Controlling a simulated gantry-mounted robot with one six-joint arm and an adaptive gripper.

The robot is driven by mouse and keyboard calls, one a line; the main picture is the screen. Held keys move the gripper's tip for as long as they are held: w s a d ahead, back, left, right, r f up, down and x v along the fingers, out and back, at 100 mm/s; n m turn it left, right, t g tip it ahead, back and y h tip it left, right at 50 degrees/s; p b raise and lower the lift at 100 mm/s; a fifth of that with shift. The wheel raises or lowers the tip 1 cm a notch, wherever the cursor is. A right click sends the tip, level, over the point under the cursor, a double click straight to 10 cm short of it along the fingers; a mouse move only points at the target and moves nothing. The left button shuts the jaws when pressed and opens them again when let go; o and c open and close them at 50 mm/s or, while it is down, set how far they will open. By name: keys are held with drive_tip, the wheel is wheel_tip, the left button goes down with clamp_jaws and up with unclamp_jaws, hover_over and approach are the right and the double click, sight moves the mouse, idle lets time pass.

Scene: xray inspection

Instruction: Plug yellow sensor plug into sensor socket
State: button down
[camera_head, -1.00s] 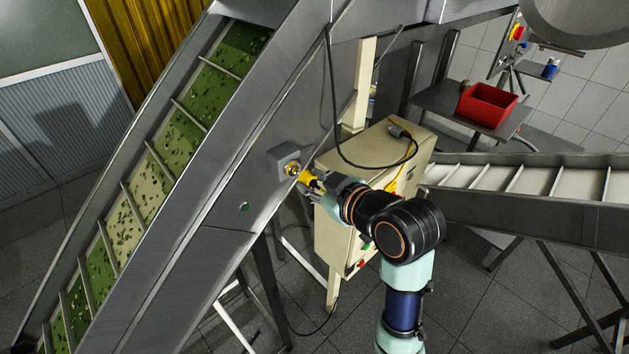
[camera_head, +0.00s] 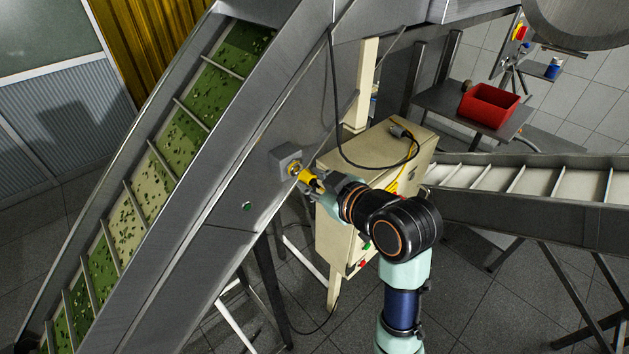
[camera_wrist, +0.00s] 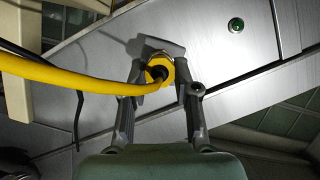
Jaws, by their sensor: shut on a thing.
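The yellow sensor plug (camera_head: 308,179) is between the fingers of my gripper (camera_head: 318,187), right at the sensor socket (camera_head: 293,167) on the side of the inclined conveyor. In the wrist view the plug (camera_wrist: 160,68) shows from behind, with its thick yellow cable (camera_wrist: 75,81) running off to the left. My gripper (camera_wrist: 158,88) is shut on the plug, one finger on each side.
A beige cabinet (camera_head: 341,236) stands behind my gripper, with a black cable (camera_head: 335,100) looping over it. A green indicator (camera_head: 247,206) is on the conveyor's side panel. A red bin (camera_head: 488,105) sits on a table at the back right. A second conveyor (camera_head: 530,211) lies at right.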

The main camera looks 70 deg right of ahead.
drive_tip(key=shift+w+d+p, duration=0.35)
drive_tip(key=shift+w+p, duration=0.4)
drive_tip(key=shift+p, duration=0.7)
idle(2.8)
drive_tip(key=c, duration=0.8)
unclamp_jaws()
drive_tip(key=shift+p+v, duration=0.3)
drive_tip(key=shift+v, duration=2.65)
drive_tip(key=w+a+f+t+y, duration=0.1)
drive_tip(key=w+a+f+y, duration=0.15)
drive_tip(key=w+a, duration=0.6)
drive_tip(key=a+f+n+y, duration=0.1)
drive_tip(key=a, duration=0.9)
drive_tip(key=w+a+f+n+y, duration=0.1)
drive_tip(key=a+f+y, duration=0.1)
drive_tip(key=a, duration=0.8)
drive_tip(key=a+f+y, duration=0.2)
drive_tip(key=a, duration=0.8)
drive_tip(key=shift+w+a+f+n, duration=0.2)
drive_tip(key=shift+w+a+n, duration=0.1)
drive_tip(key=shift+n, duration=0.1)
